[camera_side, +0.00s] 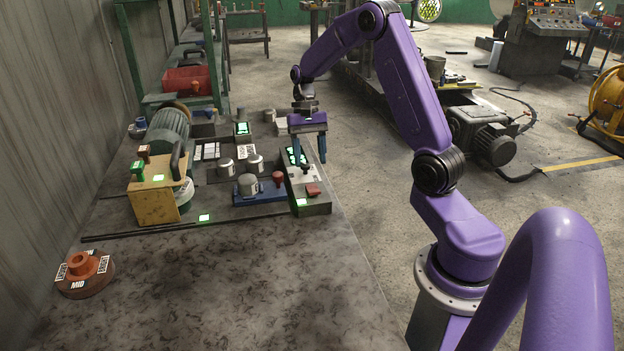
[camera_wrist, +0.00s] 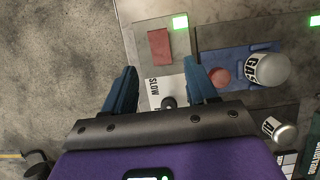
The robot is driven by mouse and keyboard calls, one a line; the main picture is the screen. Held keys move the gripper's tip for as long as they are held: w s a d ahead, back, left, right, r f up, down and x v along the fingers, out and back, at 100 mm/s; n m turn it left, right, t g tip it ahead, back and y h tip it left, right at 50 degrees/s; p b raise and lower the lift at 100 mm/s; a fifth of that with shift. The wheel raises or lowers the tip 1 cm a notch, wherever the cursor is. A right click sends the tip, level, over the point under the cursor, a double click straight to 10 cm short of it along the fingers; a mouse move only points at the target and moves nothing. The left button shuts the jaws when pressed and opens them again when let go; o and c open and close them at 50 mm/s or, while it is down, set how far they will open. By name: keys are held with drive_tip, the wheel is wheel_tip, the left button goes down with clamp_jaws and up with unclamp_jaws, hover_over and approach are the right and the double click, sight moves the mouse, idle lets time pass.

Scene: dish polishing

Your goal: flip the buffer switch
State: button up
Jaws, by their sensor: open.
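A grey control box (camera_side: 318,208) stands at the right edge of the bench group. On its top is a pale plate (camera_wrist: 155,92) with the word SLOW and a small dark switch knob (camera_wrist: 168,102), which also shows in the side view (camera_side: 305,168). A red block (camera_wrist: 160,45) sits on the same box, also in the side view (camera_side: 313,190). My gripper (camera_side: 309,160) is open and empty, pointing down over the box. In the wrist view its blue fingers (camera_wrist: 160,78) are on either side of the plate; contact cannot be told.
A blue tray (camera_side: 262,197) with a grey canister (camera_side: 248,186) and a red knob (camera_side: 278,178) is just left of the box. A green motor (camera_side: 168,132) and a wooden box (camera_side: 152,197) stand further left. A brown dial (camera_side: 88,277) lies front left.

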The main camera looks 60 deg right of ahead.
sight(313, 188)
drive_tip(key=x, duration=0.6)
drive_tip(key=shift+s+a+f, duration=0.1)
drive_tip(key=shift+f, duration=0.2)
